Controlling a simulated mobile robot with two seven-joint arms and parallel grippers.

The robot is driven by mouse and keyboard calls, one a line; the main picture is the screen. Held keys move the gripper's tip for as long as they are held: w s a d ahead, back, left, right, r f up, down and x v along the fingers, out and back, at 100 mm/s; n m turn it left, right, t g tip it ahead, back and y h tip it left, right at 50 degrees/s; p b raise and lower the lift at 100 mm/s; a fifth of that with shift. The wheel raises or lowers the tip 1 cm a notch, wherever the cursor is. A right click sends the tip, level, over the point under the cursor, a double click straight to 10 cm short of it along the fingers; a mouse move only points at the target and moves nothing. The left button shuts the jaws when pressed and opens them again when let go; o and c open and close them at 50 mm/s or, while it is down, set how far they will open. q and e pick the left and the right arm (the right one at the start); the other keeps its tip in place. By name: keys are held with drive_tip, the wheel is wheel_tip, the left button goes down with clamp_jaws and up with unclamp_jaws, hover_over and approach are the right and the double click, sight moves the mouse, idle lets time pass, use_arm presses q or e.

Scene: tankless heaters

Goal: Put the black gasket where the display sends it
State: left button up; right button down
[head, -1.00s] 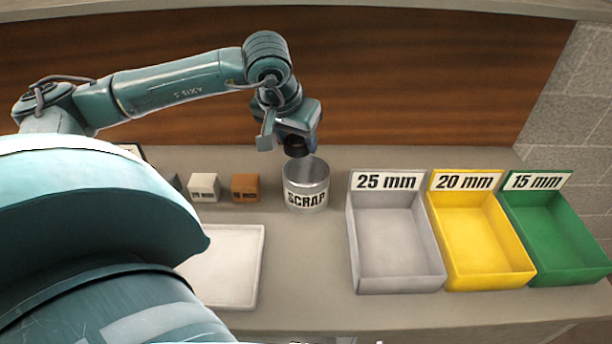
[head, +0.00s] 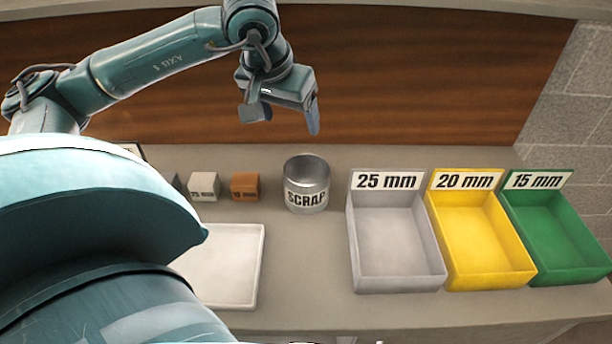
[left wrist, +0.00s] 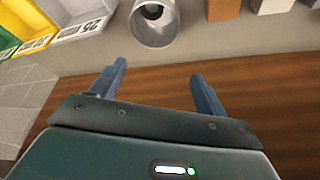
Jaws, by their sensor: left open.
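My left gripper (head: 285,116) is open and empty, raised above and behind the metal scrap can (head: 307,186). In the left wrist view its two fingers (left wrist: 158,72) are spread apart, with nothing between them. The scrap can (left wrist: 160,32) shows there too, with a dark round shape (left wrist: 152,11) inside its mouth; this may be the black gasket, but I cannot tell for sure. The gasket shows nowhere else. A corner of what may be the display (head: 131,149) shows behind my left arm; its text is hidden. My right gripper is not in view.
Open bins stand at the right: grey 25 mm (head: 394,283), yellow 20 mm (head: 490,281) and green 15 mm (head: 572,274). A white tray (head: 256,262) lies at front left, partly hidden by my arm. A light block (head: 203,186) and an orange block (head: 245,186) sit left of the can.

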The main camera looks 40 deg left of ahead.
use_arm(q)
drive_tip(key=v, duration=0.6)
drive_tip(key=shift+s+r, duration=0.2)
drive_tip(key=shift+r, duration=0.05)
